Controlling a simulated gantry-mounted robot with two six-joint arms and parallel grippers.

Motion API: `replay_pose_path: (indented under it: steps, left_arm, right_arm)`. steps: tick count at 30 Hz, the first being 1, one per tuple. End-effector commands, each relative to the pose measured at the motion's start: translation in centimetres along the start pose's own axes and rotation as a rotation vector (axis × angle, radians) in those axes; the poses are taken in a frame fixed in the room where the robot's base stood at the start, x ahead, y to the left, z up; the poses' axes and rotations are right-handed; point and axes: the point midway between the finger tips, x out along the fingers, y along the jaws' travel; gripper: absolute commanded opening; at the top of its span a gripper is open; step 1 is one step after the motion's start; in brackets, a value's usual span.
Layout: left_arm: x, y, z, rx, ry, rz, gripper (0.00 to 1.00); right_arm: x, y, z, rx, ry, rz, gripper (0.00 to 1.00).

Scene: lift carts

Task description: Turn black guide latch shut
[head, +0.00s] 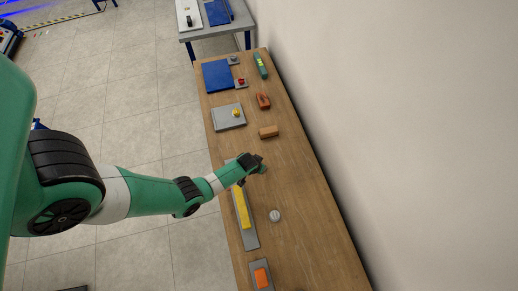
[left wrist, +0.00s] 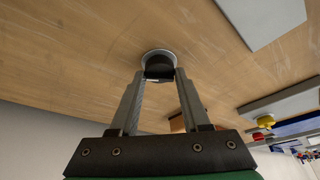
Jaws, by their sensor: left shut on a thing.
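The black guide latch (left wrist: 160,68) is a small dark piece on a round pale base (left wrist: 158,53) on the wooden bench, seen in the left wrist view. My left gripper (left wrist: 161,80) is shut on it, one fingertip on each side. The fingers hide part of the latch, and its turn angle cannot be told. In the head view my left gripper (head: 256,163) is low over the middle of the bench and covers the latch. My right gripper is not in view.
A wooden block (head: 268,132), a grey plate (head: 224,121) and a blue plate (head: 216,75) lie farther. A wall (head: 410,120) runs along the right.

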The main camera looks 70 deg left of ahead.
Motion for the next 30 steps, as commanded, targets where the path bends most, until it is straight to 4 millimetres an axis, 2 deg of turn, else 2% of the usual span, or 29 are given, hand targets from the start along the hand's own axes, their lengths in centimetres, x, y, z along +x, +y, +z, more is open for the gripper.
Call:
replay_pose_path:
  steps: [8, 20, 30]
  left_arm:
    - [0.11, 0.26, 0.02, -0.237, -0.001, -0.100, 0.00]
    - [0.03, 0.45, -0.20, -0.587, -0.002, -0.245, 0.00]
    - [0.31, 0.55, -0.19, -0.821, -0.003, -0.341, 0.00]
  right_arm:
    - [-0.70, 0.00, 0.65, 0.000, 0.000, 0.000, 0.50]
    - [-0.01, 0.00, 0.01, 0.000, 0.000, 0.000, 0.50]
    - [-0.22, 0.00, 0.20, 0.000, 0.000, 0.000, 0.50]
